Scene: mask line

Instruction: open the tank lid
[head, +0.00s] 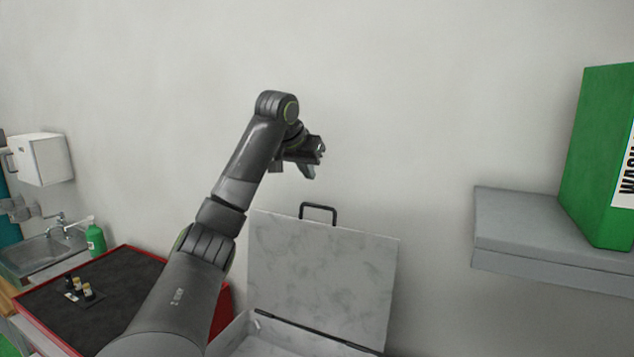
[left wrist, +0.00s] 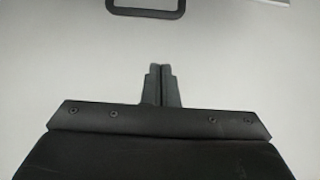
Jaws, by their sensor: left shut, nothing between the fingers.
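The tank lid (head: 322,273) is a light grey marbled panel. It stands raised, close to upright, behind the tank (head: 258,340), whose top shows at the bottom of the head view. A black handle (head: 318,207) sticks up from the lid's top edge, and a black handle also shows at the top of the left wrist view (left wrist: 145,11). My left gripper (head: 311,172) is above the lid's top edge, apart from the handle. Its fingers are together and empty in the left wrist view (left wrist: 160,84). My right gripper is not in view.
A red-rimmed black-topped table (head: 119,286) with small bottles (head: 87,290) is at left. Beyond it are a sink (head: 40,250), a green bottle (head: 95,238) and a white wall box (head: 43,158). A grey shelf (head: 540,240) with a green box (head: 600,155) juts out at right.

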